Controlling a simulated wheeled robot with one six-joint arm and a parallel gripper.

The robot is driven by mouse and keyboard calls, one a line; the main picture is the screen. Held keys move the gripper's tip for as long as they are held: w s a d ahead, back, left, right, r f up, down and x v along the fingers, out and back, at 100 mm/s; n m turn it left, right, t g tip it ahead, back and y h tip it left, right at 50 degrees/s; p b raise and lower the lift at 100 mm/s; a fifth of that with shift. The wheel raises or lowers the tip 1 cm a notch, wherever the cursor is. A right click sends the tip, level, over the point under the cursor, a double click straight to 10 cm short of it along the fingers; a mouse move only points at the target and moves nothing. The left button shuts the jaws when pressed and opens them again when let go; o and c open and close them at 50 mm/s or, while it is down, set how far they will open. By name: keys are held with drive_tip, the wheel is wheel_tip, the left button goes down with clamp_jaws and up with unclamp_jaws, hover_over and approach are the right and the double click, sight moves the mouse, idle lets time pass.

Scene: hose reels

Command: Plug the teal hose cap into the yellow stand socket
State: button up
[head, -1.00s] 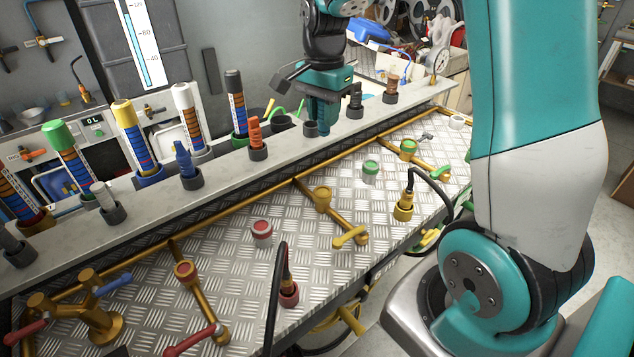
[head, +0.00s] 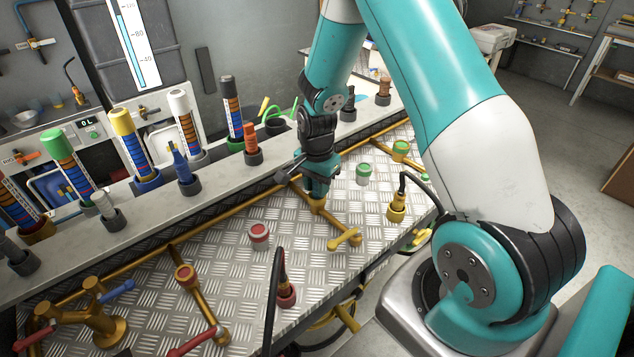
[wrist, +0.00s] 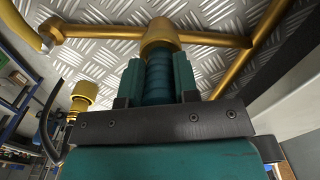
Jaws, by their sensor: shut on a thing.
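My gripper (head: 318,186) points down over the steel bench in the head view. It is shut on the teal hose cap (wrist: 159,80), a ribbed teal cylinder between the two teal fingers in the wrist view. The yellow stand socket (head: 316,205) is a brass-yellow cup on a pipe, directly below the gripper. In the wrist view the socket (wrist: 160,36) lines up with the cap's far end. The cap's end meets the socket's rim in the picture; I cannot tell whether it is inside or just above. The gripper mostly hides the cap in the head view.
A yellow socket with a black hose (head: 397,207) stands to the right. A yellow valve handle (head: 344,239) lies in front. Green (head: 363,174) and red (head: 259,234) caps stand on the bench. A grey ledge (head: 140,213) with several holders runs behind.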

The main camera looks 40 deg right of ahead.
drive_tip(key=shift+f, duration=0.1)
drive_tip(key=o, duration=0.9)
wheel_tip(320, 180, up, 12)
drive_tip(key=b, duration=0.2)
drive_tip(key=shift+f+b, duration=0.1)
drive_tip(key=shift+b, duration=0.3)
drive_tip(key=s+a+r+n+y, duration=0.1)
drive_tip(key=s+a+r+n, duration=0.2)
drive_tip(key=s+a+n, duration=0.4)
drive_tip(key=s+a+r+n+y, duration=0.1)
drive_tip(key=s+a+r+n, duration=0.3)
drive_tip(key=s+a+n, duration=0.3)
drive_tip(key=s+a+r+n+y, duration=0.2)
drive_tip(key=s+a+r+n, duration=0.1)
drive_tip(key=s+a+n, duration=0.4)
drive_tip(key=shift+s+a+r+n, duration=0.25)
drive_tip(key=shift+s+a+n, duration=0.15)
drive_tip(key=shift+s+a, duration=0.25)
